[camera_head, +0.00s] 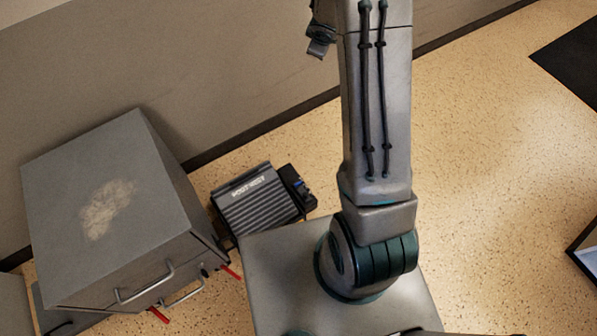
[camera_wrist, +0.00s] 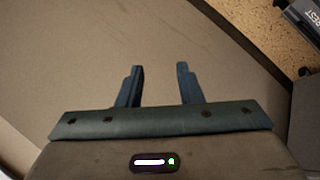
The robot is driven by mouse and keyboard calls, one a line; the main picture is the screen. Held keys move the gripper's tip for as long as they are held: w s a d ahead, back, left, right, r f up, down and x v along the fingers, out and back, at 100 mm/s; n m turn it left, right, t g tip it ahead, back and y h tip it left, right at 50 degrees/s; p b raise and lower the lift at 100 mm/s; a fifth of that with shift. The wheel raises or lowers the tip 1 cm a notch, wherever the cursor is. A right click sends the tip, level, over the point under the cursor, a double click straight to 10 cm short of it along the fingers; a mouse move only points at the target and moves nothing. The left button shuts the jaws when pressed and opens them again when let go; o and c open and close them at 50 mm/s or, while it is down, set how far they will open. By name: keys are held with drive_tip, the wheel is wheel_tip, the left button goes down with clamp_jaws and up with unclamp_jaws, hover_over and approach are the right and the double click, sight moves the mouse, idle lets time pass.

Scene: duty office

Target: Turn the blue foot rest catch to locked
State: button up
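In the wrist view part of the foot rest (camera_wrist: 299,22) shows at the top right corner, with the letters "REST". My gripper (camera_wrist: 160,75) is open and empty, its two fingers apart in front of a plain wall. The gripper's fingers are out of the head view.
A grey cabinet (camera_head: 110,200) with a worn patch, bar handles and red levers (camera_head: 158,315) stands left of the foot rest. A wall with a dark skirting runs behind. A dark mat (camera_head: 575,60) lies at upper right.

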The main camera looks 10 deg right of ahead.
wheel_tip(320, 180, down, 12)
drive_tip(key=w+a+n+y+b, duration=0.1)
drive_tip(key=w+n+y+b, duration=0.1)
drive_tip(key=n+b, duration=0.1)
drive_tip(key=n+g+y+b, duration=0.4)
drive_tip(key=n+g+b, duration=0.4)
drive_tip(key=g, duration=0.1)
approach(299, 183)
drive_tip(key=b+x, duration=0.4)
drive_tip(key=x, duration=0.3)
drive_tip(key=shift+a+f, duration=0.2)
drive_tip(key=shift+f, duration=0.2)
drive_tip(key=shift+a+f, duration=0.25)
drive_tip(key=shift+f, duration=0.25)
clamp_jaws()
